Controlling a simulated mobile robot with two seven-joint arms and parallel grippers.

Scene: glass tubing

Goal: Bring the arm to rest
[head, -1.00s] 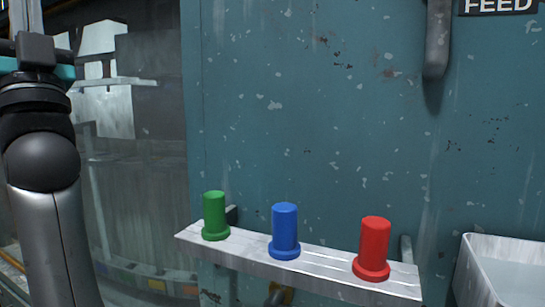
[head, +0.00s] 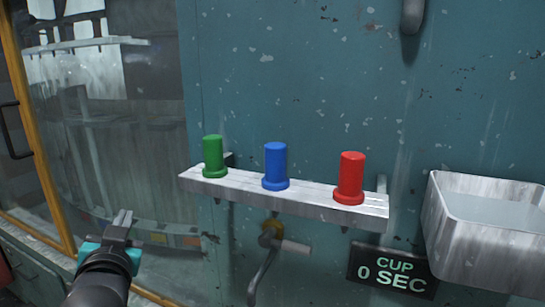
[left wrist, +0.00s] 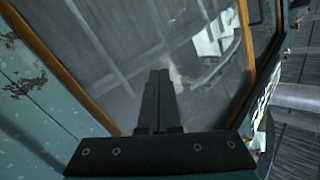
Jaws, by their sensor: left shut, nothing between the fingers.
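My left gripper (head: 123,222) is low at the left of the head view, in front of the glass panel. Its fingers are together and empty, pointing up and away. In the left wrist view the closed fingers (left wrist: 160,80) show against the glass with nothing between them. The gripper is apart from the shelf and the pegs. My right gripper is not in view.
A metal shelf (head: 310,205) on the teal wall holds a green peg (head: 213,155), a blue peg (head: 276,165) and a red peg (head: 350,177), all upright. A crank (head: 265,265) hangs below. A metal trough (head: 485,235) and a "CUP 0 SEC" sign (head: 392,270) are at right.

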